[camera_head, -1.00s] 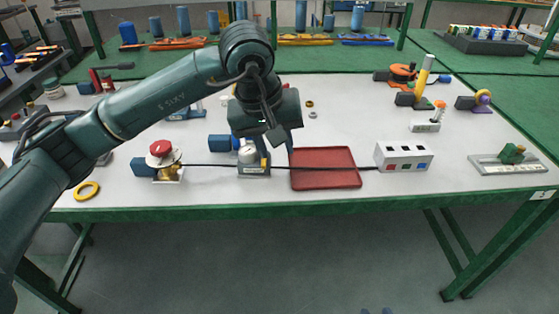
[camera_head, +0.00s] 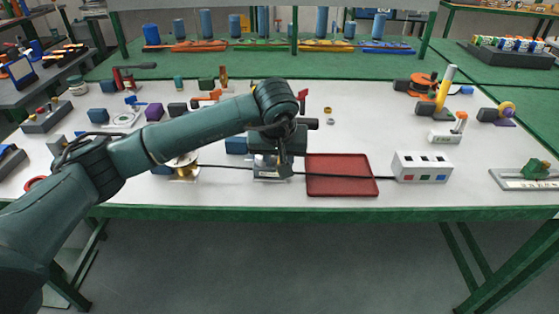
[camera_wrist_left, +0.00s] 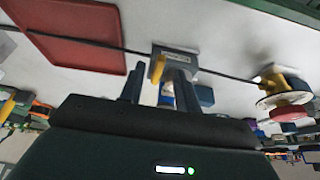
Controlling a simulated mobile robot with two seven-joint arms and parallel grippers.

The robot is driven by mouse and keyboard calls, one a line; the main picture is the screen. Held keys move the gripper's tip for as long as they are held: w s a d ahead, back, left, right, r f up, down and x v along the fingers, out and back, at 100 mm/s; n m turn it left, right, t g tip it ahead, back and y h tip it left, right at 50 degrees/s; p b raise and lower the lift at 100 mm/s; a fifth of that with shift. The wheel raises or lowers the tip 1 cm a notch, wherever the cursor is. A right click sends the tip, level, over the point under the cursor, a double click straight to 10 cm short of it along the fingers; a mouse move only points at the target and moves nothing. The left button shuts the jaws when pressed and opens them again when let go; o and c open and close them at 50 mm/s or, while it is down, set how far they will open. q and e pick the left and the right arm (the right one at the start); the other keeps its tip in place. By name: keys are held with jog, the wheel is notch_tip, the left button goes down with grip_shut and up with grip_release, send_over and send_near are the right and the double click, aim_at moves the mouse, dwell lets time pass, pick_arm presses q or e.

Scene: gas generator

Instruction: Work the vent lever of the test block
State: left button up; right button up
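The test block (camera_head: 270,174) is a small grey block near the table's front edge, left of the red tray. My left arm and gripper cover much of it in the head view. In the left wrist view the block (camera_wrist_left: 178,55) has a yellow lever (camera_wrist_left: 157,69) on its side. My left gripper (camera_wrist_left: 165,80) is close over the block. Its two dark fingers are apart, with the lever by their tips. I cannot tell whether they touch it. In the head view the left gripper (camera_head: 284,168) points down at the block. My right gripper is not in view.
A red tray (camera_head: 341,184) lies right of the block. A black cable (camera_head: 225,167) runs past the block and tray to a white box (camera_head: 422,161). A brass valve (camera_head: 185,172) stands to the left, partly behind my arm. More fixtures stand at both sides.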

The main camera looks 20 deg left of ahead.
pick_arm(q)
jog(key=shift+x, duration=0.75)
jog(key=shift+c, duration=0.4)
grip_shut()
